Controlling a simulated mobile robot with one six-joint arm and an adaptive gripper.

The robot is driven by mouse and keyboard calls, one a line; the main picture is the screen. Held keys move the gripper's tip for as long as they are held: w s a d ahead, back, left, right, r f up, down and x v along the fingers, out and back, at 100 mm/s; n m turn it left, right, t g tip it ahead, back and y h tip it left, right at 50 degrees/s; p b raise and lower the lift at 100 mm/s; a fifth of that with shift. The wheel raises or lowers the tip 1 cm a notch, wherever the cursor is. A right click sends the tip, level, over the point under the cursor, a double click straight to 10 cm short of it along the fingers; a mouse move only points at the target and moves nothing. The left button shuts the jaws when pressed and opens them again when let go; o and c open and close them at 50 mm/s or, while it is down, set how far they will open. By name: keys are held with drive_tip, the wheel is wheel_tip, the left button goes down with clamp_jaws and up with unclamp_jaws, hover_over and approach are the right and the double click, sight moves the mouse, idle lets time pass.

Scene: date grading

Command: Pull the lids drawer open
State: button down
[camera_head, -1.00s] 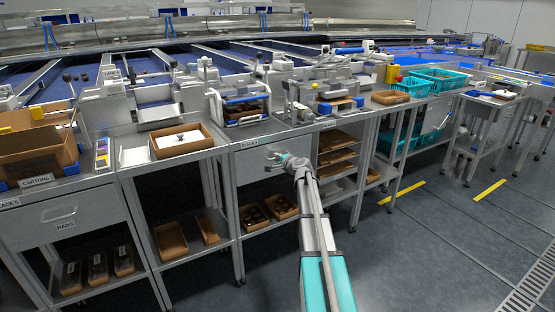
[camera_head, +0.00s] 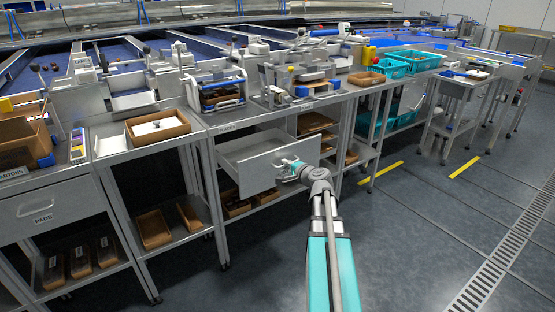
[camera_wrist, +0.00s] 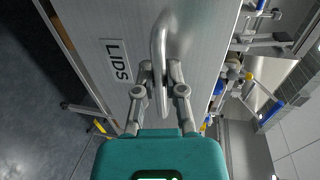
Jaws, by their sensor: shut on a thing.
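The lids drawer (camera_head: 262,174) is a grey metal drawer in the middle of the steel bench. It stands pulled out toward me, and its inside shows bare metal. My gripper (camera_head: 292,168) is at the right part of the drawer front. In the wrist view my gripper (camera_wrist: 160,92) has its two fingers closed around the handle, one on each side. In the head view the gripper mostly hides the handle.
A shelf with cardboard trays (camera_head: 152,229) lies under the bench to the left. The closed PADS drawer (camera_head: 50,210) is at far left. Brown trays (camera_head: 316,122) stack right of the lids drawer. The floor (camera_head: 420,230) at right is clear.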

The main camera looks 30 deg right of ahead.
drive_tip(key=shift+v, duration=0.95)
drive_tip(key=shift+f, duration=0.2)
drive_tip(key=c, duration=0.7)
unclamp_jaws()
drive_tip(key=shift+s, duration=0.1)
